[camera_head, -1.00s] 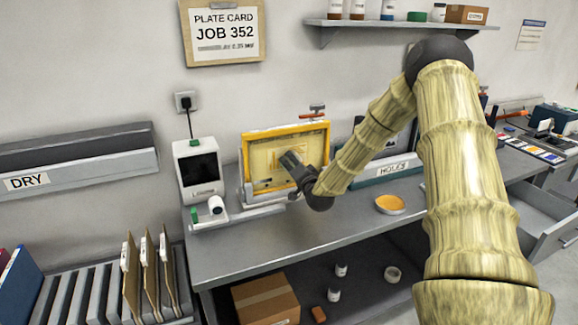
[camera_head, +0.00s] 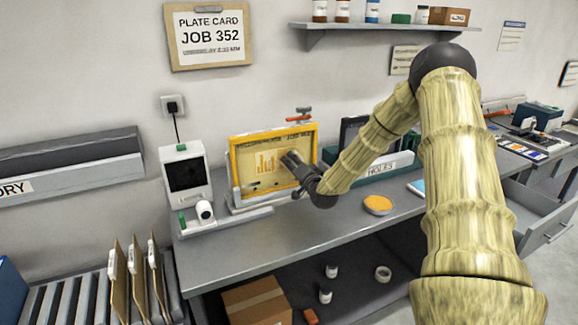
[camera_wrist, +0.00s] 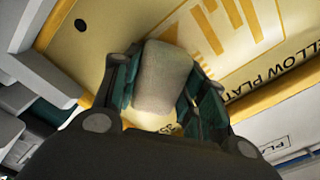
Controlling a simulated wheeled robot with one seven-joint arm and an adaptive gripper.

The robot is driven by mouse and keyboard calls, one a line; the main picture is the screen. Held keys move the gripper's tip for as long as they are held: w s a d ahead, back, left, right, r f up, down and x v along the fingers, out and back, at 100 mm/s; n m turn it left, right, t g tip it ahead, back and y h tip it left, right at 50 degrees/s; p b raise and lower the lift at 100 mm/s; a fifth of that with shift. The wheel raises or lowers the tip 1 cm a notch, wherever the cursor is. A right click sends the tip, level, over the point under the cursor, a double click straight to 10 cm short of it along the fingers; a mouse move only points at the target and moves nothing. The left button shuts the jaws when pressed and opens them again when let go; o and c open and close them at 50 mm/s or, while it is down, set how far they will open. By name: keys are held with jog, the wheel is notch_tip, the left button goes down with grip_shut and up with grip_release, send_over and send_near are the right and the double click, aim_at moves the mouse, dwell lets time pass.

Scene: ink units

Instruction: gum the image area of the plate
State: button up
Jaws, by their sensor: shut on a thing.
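The yellow plate (camera_head: 246,181) stands upright in a yellow-edged holder on the bench. Its printed image area (camera_head: 265,163) shows orange bars, and part of the bars also shows in the wrist view (camera_wrist: 222,28). My gripper (camera_head: 290,163) is in front of the plate's right half and hides part of it. In the wrist view its fingers are shut on a grey-beige, sponge-like pad (camera_wrist: 163,78). The pad faces the plate beside the bars and covers part of it. I cannot tell whether the pad touches the plate.
A round dish with orange content (camera_head: 377,204) sits on the bench to the right. A white device with a dark screen (camera_head: 185,175) stands left of the plate. A green rack marked HOLES (camera_head: 378,170) stands to the right. The front of the bench is clear.

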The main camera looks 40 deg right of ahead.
aim_at(276, 159)
jog(key=shift+s+d, duration=0.1)
jog(key=shift+d, duration=0.6)
jog(key=shift+a, duration=0.1)
jog(key=shift+w+a+b, duration=0.45)
jog(key=shift+a+b, duration=0.25)
jog(key=shift+a, duration=1.2)
jog(key=shift+w+a+b, duration=0.5)
jog(key=shift+a+b, duration=0.15)
jog(key=shift+a, duration=1.3)
jog(key=shift+w+a+b, duration=0.45)
jog(key=shift+a+b, duration=0.25)
jog(key=shift+a, duration=1.2)
jog(key=shift+w+a+r, duration=0.1)
jog(key=shift+w+a, duration=0.05)
jog(key=shift+a, duration=0.35)
jog(key=shift+w+a, duration=0.15)
jog(key=shift+a, duration=0.35)
jog(key=shift+s+r, duration=0.1)
jog(key=shift+r, duration=0.65)
